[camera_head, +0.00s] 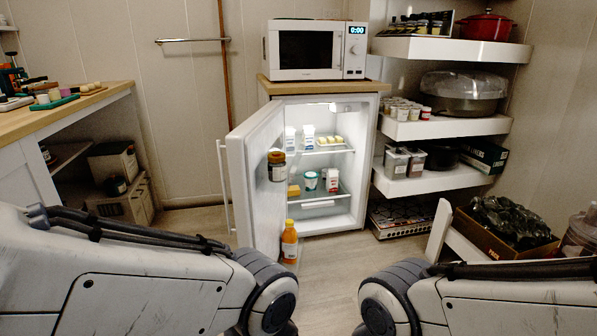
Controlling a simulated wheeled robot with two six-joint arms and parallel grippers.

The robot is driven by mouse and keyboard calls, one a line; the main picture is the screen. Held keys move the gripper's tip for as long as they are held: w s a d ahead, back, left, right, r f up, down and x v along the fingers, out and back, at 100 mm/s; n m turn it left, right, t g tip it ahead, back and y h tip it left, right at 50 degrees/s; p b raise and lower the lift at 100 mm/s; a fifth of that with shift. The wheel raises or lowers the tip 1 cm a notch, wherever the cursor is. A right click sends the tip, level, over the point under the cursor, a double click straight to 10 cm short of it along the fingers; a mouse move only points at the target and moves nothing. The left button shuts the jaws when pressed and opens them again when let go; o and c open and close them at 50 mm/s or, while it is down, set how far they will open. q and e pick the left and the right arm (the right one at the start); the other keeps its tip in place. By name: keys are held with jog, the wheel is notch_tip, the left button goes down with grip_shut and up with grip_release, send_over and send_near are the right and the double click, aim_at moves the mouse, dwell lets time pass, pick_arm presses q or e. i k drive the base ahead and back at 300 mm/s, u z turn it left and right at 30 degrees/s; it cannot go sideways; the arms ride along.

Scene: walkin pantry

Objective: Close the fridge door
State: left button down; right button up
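The small white fridge (368,165) stands ahead under a wooden top, with its lit inside showing. Its door (242,182) is wide open, hinged on the left side and swung out toward me. A long vertical handle (225,185) runs along the door's outer face, on the left. A brown jar (276,166) and an orange bottle (289,241) sit on the door's inner shelves. Both of my arms reach in from the lower corners, and neither visibly touches the door. Both grippers are out of sight below the frame.
A white microwave (318,50) stands on the fridge's wooden top (325,86). White shelves (440,128) with jars and pots are at right, above a box of dark packets (505,222). A wooden counter (62,106) is at left. The floor (330,262) before the fridge looks clear.

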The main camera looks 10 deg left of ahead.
aim_at(260, 205)
jog(key=z, duration=0.6)
jog(key=i, duration=1.15)
jog(key=u, duration=0.3)
